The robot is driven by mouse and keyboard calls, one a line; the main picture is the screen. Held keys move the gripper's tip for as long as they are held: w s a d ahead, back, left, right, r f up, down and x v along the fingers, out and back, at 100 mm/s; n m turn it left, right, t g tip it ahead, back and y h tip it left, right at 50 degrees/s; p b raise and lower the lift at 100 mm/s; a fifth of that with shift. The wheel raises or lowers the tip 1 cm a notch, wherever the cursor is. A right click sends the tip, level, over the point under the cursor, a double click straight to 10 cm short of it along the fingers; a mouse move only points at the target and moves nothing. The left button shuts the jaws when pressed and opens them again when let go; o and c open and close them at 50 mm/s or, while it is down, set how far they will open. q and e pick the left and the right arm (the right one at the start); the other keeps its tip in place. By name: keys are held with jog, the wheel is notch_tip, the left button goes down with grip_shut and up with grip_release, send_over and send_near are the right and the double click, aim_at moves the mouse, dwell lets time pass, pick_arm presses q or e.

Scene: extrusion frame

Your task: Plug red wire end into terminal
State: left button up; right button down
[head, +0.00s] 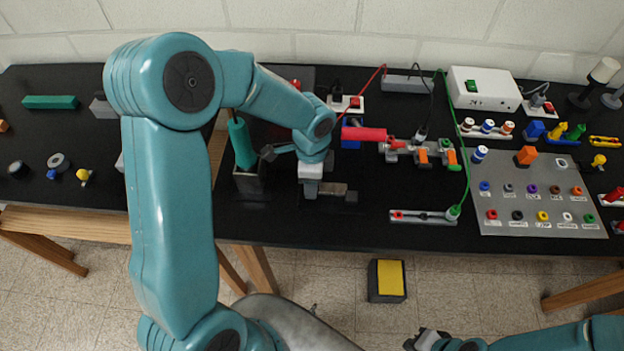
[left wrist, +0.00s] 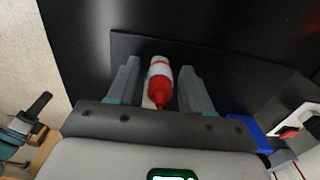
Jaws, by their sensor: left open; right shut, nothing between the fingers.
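The red wire (head: 373,82) runs from the grey box at the back down behind my left wrist, which hides its end in the head view. My left gripper (left wrist: 158,72) is open in the left wrist view. A red and white plug-like piece (left wrist: 160,84), probably the wire's end, lies between its fingers with gaps on both sides. A grey strip (head: 425,217) near the table's front edge has a red terminal (head: 398,215) at its left and a green wire's end (head: 453,212) at its right. My right gripper (head: 425,338) is shut and empty over the floor.
A grey panel (head: 540,224) with several coloured sockets lies at the right. A red cylinder (head: 363,134) and clamps with orange parts (head: 422,156) lie right of my left wrist. A green-handled tool (head: 241,143) stands in a dark holder (head: 250,184) at its left.

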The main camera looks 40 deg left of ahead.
dwell(0.3)
pick_arm(q)
grip_shut()
jog(key=shift+r, duration=0.1)
jog(key=shift+r, duration=0.1)
jog(key=shift+r+p, duration=2.25)
jog(key=shift+r, duration=0.6)
